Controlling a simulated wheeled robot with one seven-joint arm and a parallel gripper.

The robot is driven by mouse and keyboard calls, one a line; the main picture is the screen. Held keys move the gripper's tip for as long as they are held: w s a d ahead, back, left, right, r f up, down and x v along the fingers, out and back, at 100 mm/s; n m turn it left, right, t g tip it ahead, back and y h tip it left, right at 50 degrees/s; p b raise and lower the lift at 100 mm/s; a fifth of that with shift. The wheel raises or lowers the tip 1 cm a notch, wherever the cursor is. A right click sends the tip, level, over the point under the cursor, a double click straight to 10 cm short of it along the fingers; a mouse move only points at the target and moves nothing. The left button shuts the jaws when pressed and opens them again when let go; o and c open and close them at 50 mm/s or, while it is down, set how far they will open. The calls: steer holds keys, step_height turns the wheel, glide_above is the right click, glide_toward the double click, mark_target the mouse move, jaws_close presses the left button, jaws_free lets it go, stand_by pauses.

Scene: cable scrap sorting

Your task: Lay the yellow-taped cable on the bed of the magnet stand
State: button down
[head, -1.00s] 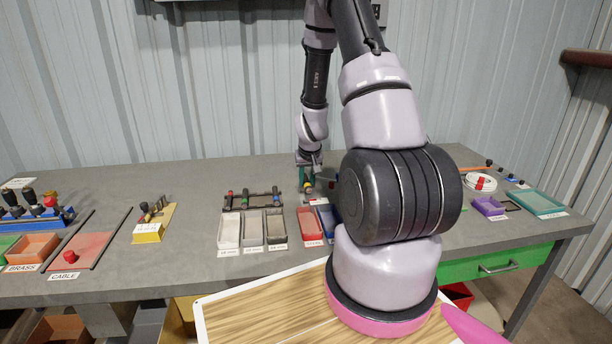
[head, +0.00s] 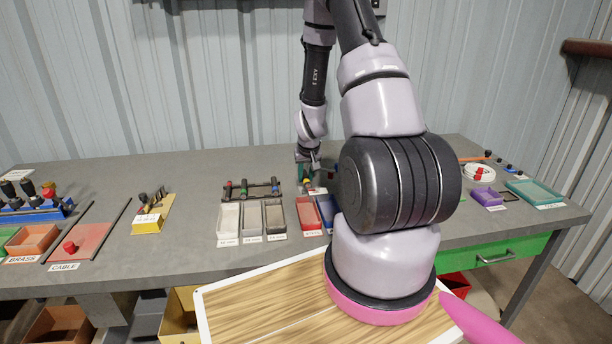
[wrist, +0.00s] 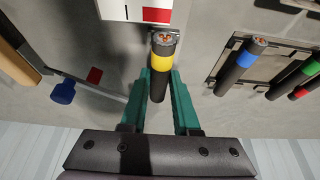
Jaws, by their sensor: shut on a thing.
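My gripper (wrist: 158,100) is shut on the yellow-taped cable (wrist: 157,85), a short black piece with a yellow band and bare copper at its end. The cable lies lengthwise between the teal fingers, its copper end beyond the tips. The magnet stand cannot be identified for certain. A white block with a red patch (wrist: 158,14) sits just beyond the copper end in the wrist view; I cannot tell whether they touch.
A rack (head: 250,188) holds several cables with coloured bands; its blue-banded cable (wrist: 240,64) is close to the gripper. Grey bins and a red tray (head: 310,215) stand in front. A blue piece (wrist: 62,92) and a grey rod lie to the left in the wrist view.

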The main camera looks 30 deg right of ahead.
steer(key=shift+f, duration=0.15)
steer(key=shift+f, duration=0.35)
steer(key=shift+f, duration=0.1)
stand_by(0.5)
steer(key=c, duration=0.6)
jaws_free()
steer(key=shift+r, duration=3.5)
steer(key=shift+s, duration=0.15)
